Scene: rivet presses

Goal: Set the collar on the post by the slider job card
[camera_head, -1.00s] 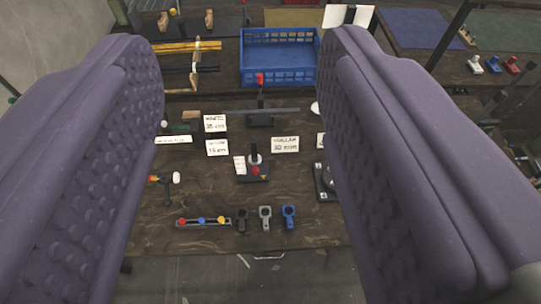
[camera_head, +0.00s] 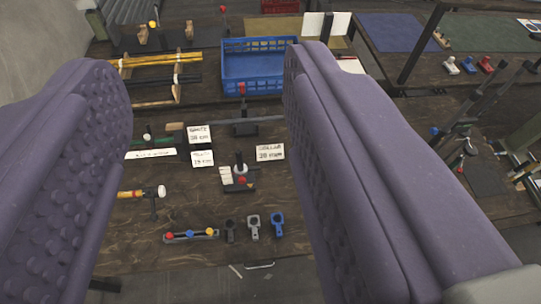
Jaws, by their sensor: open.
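My gripper (camera_head: 205,75) is open and empty, its two purple studded fingers framing the bench from above. Three ring-ended collar-like pieces lie near the front edge: a black one (camera_head: 230,231), a grey one (camera_head: 253,227) and a blue one (camera_head: 278,225). A small dark fixture (camera_head: 239,179) with an upright post, a pale ring and a red part stands behind them. White cards stand around it: an upper left card (camera_head: 198,135), a lower left card (camera_head: 202,158) and a right card (camera_head: 270,152). Their words are too blurred to tell which is the slider card.
A blue crate (camera_head: 262,66) stands at the back. A dark crossbar fixture (camera_head: 245,122) with a red knob is before it. A hammer (camera_head: 143,192) lies at left, and a strip with coloured knobs (camera_head: 191,236) at the front. Bare wood shows between them.

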